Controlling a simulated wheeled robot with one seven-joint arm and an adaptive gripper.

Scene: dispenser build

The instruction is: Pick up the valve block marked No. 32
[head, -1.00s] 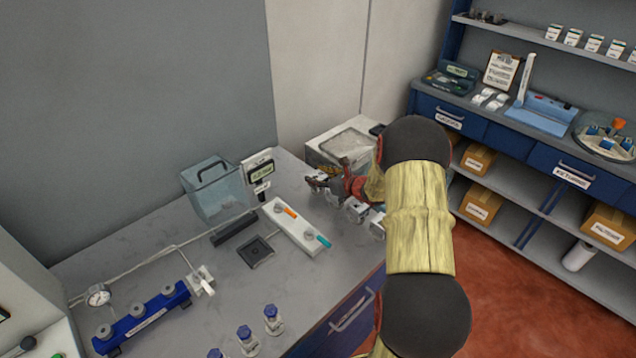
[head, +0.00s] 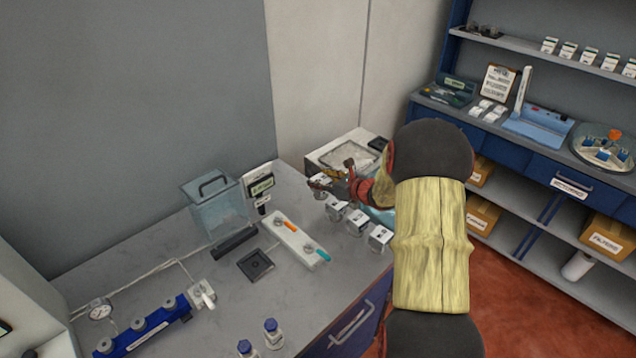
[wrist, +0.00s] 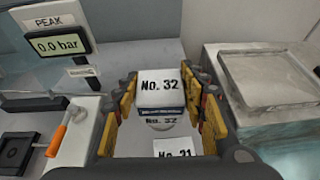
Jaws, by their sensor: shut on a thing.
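The valve block marked No. 32 (wrist: 160,88) is a small white-topped block with a dark blue band, and its number shows again lower down. In the wrist view it sits between the fingers of my gripper (wrist: 162,98), which is shut on it. In the head view the block (head: 322,182) shows at the tip of my gripper, partly hidden by the fingers. I cannot tell how far it is above the bench. A block marked No. 31 (wrist: 174,147) stands just nearer in the wrist view, cut off by my gripper.
Other white blocks (head: 357,221) stand in a row on the grey bench (head: 215,325). A white strip with orange and teal levers (head: 291,240) and the PEAK gauge (head: 261,186) lie left. A clear-topped tray (wrist: 268,80) is on the right in the wrist view.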

